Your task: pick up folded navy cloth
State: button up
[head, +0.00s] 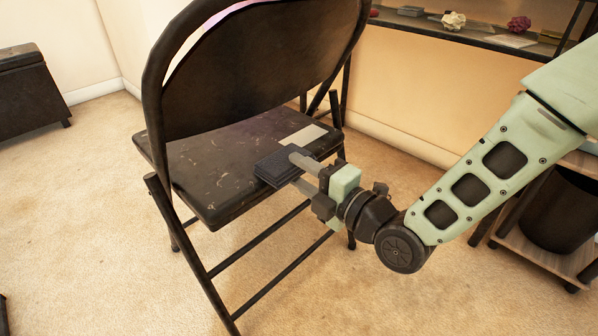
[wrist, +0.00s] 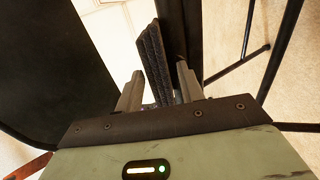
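The folded navy cloth (head: 272,170) lies at the edge of the dark chair seat (head: 205,160), partly overhanging it. My gripper (head: 299,172) reaches it from the right, one finger over the cloth's top and the other lower at its side. In the wrist view the cloth (wrist: 152,58) shows edge-on as a dark layered strip between the fingers of my gripper (wrist: 159,86). It is close to the left finger, with a gap to the right finger. The fingers are apart; I see no firm grip on the cloth.
The chair's tall backrest (head: 255,70) stands left of the gripper. A pale flat item (head: 304,135) lies on the seat behind the cloth. A shelf (head: 470,38) with small objects is at the back, and a dark bin (head: 560,212) at right. Carpet is clear in front.

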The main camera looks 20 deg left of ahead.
jog(key=c, duration=0.8)
notch_tip(320, 180, up, 2)
jog(key=shift+r+p, duration=0.25)
jog(key=shift+p, duration=0.5)
jog(key=s+d+r, duration=0.1)
jog(key=d, duration=0.3)
jog(key=s+d+r+p, duration=0.1)
jog(key=s+d+r, duration=0.1)
jog(key=d, duration=0.2)
jog(key=s+d+r, duration=0.2)
jog(key=d, duration=0.3)
jog(key=shift+s, duration=0.15)
